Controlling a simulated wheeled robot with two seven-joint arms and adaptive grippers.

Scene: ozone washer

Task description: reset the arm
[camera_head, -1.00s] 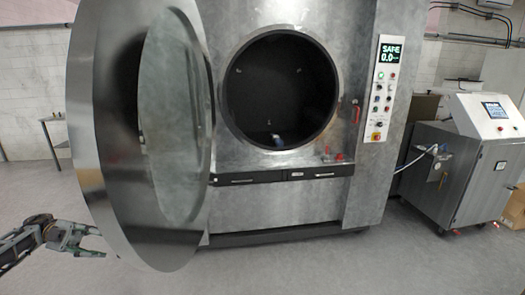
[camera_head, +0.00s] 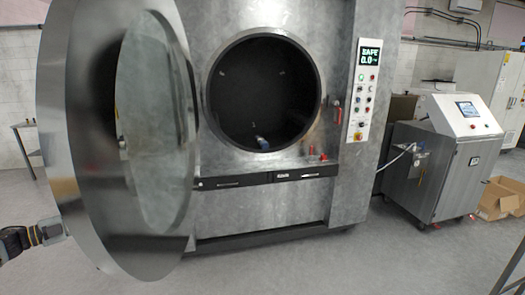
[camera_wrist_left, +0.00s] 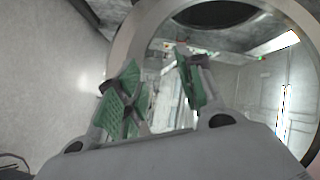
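My left arm comes in at the far left of the head view, and its gripper is mostly hidden behind the open washer door (camera_head: 75,150). In the left wrist view my left gripper (camera_wrist_left: 158,75) has its two green-padded fingers apart, with nothing visibly held between them. The curved metal rim of the door fills much of the view beyond the fingers.
The washer's round chamber (camera_head: 264,90) is open, with a small bluish item (camera_head: 261,141) at its bottom. A control panel (camera_head: 363,85) reads SAFE. A metal cabinet with a screen (camera_head: 440,160) and cardboard boxes (camera_head: 498,200) stand at the right. The floor in front is clear.

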